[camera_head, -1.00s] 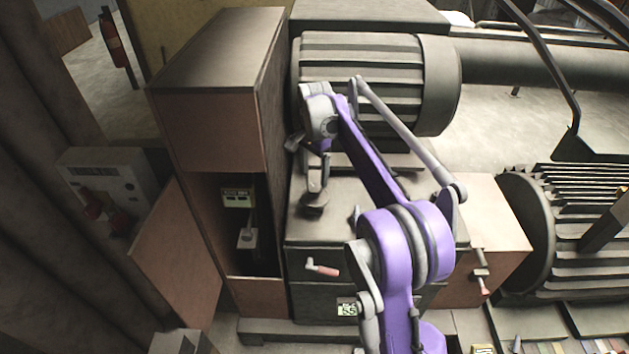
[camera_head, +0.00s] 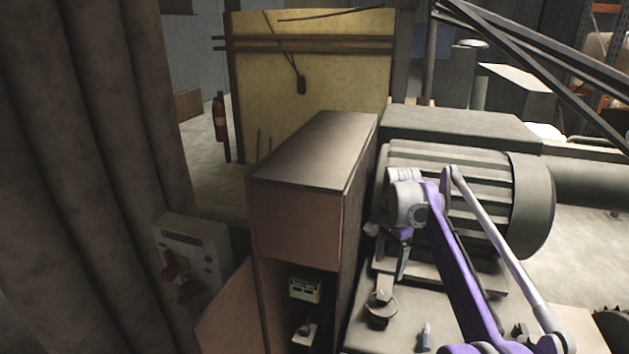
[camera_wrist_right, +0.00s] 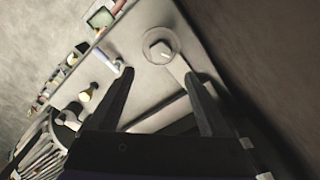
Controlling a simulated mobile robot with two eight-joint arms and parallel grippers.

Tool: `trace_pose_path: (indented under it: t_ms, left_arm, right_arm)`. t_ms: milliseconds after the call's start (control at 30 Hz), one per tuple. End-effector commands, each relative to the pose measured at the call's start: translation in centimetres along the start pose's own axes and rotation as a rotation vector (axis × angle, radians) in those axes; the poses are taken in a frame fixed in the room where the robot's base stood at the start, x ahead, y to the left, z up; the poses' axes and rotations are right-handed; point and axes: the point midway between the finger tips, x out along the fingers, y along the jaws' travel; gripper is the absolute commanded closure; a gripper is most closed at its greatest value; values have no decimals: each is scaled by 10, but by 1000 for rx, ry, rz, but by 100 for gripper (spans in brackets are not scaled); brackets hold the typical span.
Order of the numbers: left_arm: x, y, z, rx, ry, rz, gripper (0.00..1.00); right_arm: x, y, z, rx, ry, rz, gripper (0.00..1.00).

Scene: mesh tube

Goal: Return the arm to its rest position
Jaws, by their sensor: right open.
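My right arm is purple and grey and reaches in from the lower right of the head view over a grey machine (camera_head: 400,330). Its gripper (camera_head: 386,234) points down in front of the large ribbed motor housing (camera_head: 470,190). In the right wrist view my right gripper (camera_wrist_right: 163,72) shows two dark, spread fingers with nothing held between them. Beyond the fingertips is a round knob with a lever (camera_wrist_right: 160,47), apart from them. My left gripper is not in view.
A tall brown cabinet (camera_head: 312,150) stands left of the arm, its lower door (camera_head: 225,315) open. A control box (camera_head: 195,250) with red handles is further left. A yellow panel (camera_head: 310,90) and a fire extinguisher (camera_head: 220,118) are at the back.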

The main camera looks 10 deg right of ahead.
Motion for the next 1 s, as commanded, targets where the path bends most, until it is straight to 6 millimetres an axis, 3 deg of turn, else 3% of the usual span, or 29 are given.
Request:
trace_pose_path:
  t_ms: [167,467,667,800,1000]
  left_arm:
    - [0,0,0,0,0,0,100]
    - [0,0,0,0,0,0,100]
    - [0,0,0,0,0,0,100]
    - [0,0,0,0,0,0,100]
    - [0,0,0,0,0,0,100]
  right_arm:
    - [-10,20,25,-131,29,-46,19]
    - [-6,89,92,-503,138,-163,19]
    - [20,146,135,-747,231,-228,19]
    - [50,187,163,-915,304,-266,19]
    - [93,233,191,-1105,398,-302,19]
